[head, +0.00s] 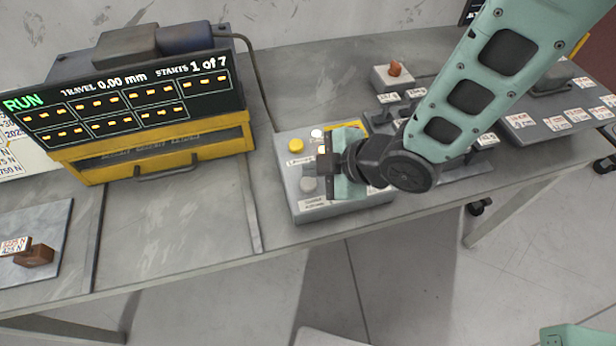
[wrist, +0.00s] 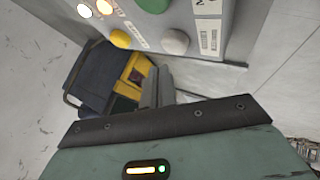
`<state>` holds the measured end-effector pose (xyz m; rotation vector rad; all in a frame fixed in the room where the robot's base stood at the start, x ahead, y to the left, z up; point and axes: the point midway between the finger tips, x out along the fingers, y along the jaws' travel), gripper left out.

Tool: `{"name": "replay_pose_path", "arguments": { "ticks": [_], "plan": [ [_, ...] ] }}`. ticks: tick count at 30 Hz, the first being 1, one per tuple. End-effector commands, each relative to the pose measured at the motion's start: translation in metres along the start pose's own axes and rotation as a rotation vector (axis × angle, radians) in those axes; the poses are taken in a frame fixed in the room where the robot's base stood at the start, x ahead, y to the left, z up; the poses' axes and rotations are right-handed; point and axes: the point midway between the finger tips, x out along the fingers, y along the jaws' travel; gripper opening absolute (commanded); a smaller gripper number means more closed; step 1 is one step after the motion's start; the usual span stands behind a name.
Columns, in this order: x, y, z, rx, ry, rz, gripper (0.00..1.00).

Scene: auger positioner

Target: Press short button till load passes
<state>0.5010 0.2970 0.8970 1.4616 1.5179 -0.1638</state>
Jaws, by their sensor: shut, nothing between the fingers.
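The control box (head: 300,205) stands on the bench under my gripper. It has a yellow button (head: 296,145), a grey button (head: 308,184) and a white lamp (head: 316,133). The wrist view shows the yellow button (wrist: 120,39), the grey button (wrist: 175,42), a green button (wrist: 153,4) and a lit lamp (wrist: 104,7). The button labels are too small to read surely. My gripper (head: 320,163) is shut and empty over the box face, hiding part of it. Its fingers (wrist: 157,72) show below the buttons in the wrist view; contact cannot be told.
The display (head: 130,100) reads RUN, travel 0.00 mm, starts 1 of 7, on a yellow-framed unit (head: 75,170). A plate with a brown block (head: 35,256) lies at the left. Small fixtures (head: 393,75) stand behind my arm. A cable runs behind the box.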

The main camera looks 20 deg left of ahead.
Motion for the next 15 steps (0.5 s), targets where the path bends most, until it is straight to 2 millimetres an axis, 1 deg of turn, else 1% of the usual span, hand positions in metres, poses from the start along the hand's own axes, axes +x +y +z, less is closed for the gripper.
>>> {"name": "replay_pose_path", "arguments": {
  "ticks": [1,3,15],
  "plan": [
    [-0.006,0.005,-0.004,0.0,0.0,0.001,0.0],
    [-0.011,0.008,-0.008,0.0,0.0,0.001,0.0],
    [-0.035,0.025,-0.025,0.001,0.0,0.0,0.0]
  ]
}}
